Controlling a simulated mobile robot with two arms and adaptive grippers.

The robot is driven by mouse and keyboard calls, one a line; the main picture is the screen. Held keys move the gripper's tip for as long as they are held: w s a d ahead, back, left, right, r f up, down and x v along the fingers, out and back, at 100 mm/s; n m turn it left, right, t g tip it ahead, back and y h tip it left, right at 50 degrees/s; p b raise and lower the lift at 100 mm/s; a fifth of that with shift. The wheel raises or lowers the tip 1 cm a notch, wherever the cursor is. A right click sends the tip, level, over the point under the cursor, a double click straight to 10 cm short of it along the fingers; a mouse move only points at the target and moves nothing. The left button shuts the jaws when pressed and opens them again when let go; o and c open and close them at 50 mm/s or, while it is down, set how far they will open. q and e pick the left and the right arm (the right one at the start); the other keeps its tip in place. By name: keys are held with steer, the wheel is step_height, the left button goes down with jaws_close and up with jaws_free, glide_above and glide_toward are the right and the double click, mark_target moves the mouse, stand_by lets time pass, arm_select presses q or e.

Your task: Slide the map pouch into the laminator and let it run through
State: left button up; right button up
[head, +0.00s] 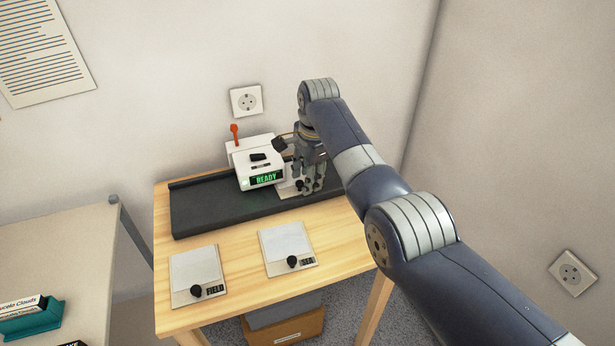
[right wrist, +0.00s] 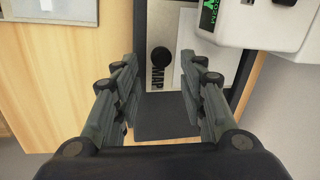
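The white laminator (head: 240,160) stands on a dark flat bed at the back of the wooden table, and its green display reads READY. Its edge also shows at the upper right of the right wrist view (right wrist: 228,28). The map pouch (head: 285,192) lies on the bed at the laminator's right side, partly hidden by my right gripper (head: 308,190). In the right wrist view the pouch (right wrist: 160,22) shows its black knob and MAP label. My right gripper's fingers (right wrist: 162,105) are spread apart, with the knob ahead between them and nothing gripped. My left gripper is not in view.
The dark bed (head: 205,211) runs across the table (head: 240,313). Two more pouches, on the left (head: 193,262) and on the right (head: 284,237), lie at the front, each with a black knob. Walls stand close behind and right.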

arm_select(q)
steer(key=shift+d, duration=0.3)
arm_select(e)
step_height(320, 180, up, 7)
steer(key=s, duration=0.1)
steer(key=shift+d+r, duration=0.15)
steer(key=shift+d, duration=0.25)
steer(key=shift+s, duration=0.1)
steer(key=f, duration=0.5)
steer(key=w+a+f, duration=0.1)
steer(key=f, duration=0.2)
steer(key=shift+w, duration=0.1)
steer(key=shift+d+r+p, duration=0.1)
steer(key=shift+p, duration=0.3)
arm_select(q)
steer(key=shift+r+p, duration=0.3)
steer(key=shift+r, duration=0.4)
arm_select(e)
steer(key=shift+s+d, duration=0.15)
steer(key=shift+s, duration=0.2)
